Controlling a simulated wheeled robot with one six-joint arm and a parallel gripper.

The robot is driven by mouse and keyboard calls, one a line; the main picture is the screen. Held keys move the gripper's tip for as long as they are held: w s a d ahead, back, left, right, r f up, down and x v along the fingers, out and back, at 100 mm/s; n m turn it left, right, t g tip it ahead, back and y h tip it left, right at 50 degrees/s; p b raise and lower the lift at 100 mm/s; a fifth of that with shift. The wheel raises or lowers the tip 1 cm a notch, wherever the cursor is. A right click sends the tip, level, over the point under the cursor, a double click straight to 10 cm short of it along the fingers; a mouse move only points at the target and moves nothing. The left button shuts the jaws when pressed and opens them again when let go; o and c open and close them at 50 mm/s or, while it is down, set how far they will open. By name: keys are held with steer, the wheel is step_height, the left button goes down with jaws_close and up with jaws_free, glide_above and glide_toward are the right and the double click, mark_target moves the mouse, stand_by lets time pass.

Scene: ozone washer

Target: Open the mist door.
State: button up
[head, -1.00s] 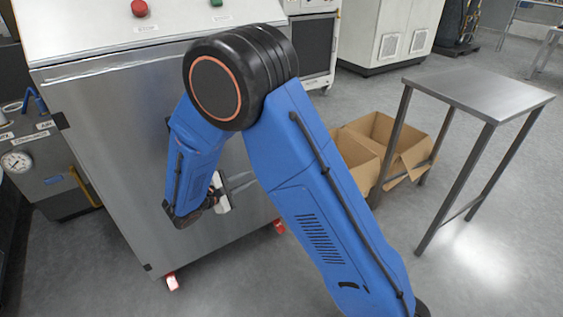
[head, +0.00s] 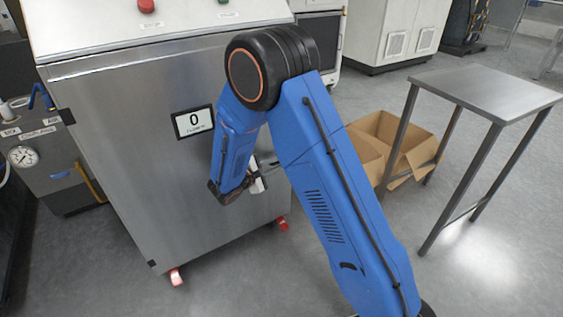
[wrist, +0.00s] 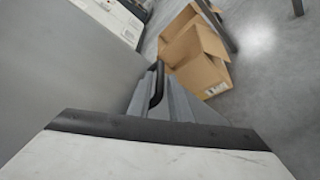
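The mist door appears to be the broad steel front (head: 130,130) of the cabinet in the head view. It looks closed there, with a small display (head: 193,121) reading 0. In the wrist view a plain grey panel (wrist: 60,60) fills the left side. A black bar handle (wrist: 157,86) stands beside it, in line with the grey fingers of my gripper (wrist: 165,98). In the head view my gripper (head: 268,167) is by the cabinet's right edge, partly hidden by my blue arm. Whether the fingers touch or enclose the handle is unclear.
An open cardboard box (head: 375,140) lies on the floor right of the cabinet; it also shows in the wrist view (wrist: 197,55). A steel table (head: 480,92) stands further right. Red casters (head: 176,277) are under the cabinet. The floor in front is clear.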

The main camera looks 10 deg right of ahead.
steer(key=shift+x, duration=1.7)
steer(key=shift+c, duration=0.6)
jaws_close()
